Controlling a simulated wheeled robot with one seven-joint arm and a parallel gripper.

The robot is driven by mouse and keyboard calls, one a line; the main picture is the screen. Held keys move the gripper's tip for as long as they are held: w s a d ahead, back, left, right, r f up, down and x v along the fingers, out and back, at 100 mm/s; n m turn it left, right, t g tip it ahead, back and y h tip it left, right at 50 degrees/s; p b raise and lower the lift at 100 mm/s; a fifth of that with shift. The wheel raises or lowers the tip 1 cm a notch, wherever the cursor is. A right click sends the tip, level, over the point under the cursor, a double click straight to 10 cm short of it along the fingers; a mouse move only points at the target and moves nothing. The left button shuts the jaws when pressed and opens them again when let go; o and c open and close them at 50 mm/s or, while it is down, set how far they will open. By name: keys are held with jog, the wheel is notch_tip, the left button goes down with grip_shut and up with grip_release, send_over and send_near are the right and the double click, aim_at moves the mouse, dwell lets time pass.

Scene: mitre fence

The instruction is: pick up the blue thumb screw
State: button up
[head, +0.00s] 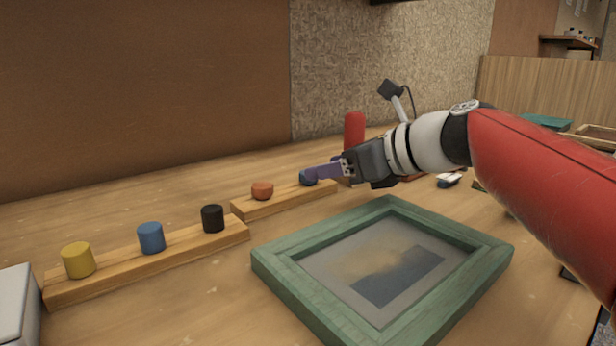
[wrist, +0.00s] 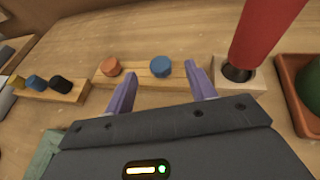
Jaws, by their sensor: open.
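A round blue thumb screw (wrist: 160,67) stands on a short wooden strip (wrist: 140,80), to the right of an orange one (wrist: 110,66). In the head view the blue screw (head: 304,181) is partly hidden by my purple fingers. My gripper (wrist: 160,72) is open and empty, its two fingers spread on either side of the blue screw in the wrist view. In the head view my gripper (head: 310,173) is at the right part of the strip, close to the screw. Whether the fingers are level with it or above it, I cannot tell.
A longer strip (head: 190,251) to the left bears a yellow, a blue and a black peg. A green picture frame (head: 455,305) lies in front.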

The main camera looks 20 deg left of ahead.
jog(key=x, duration=0.4)
jog(key=shift+f, duration=0.15)
jog(key=c, duration=1)
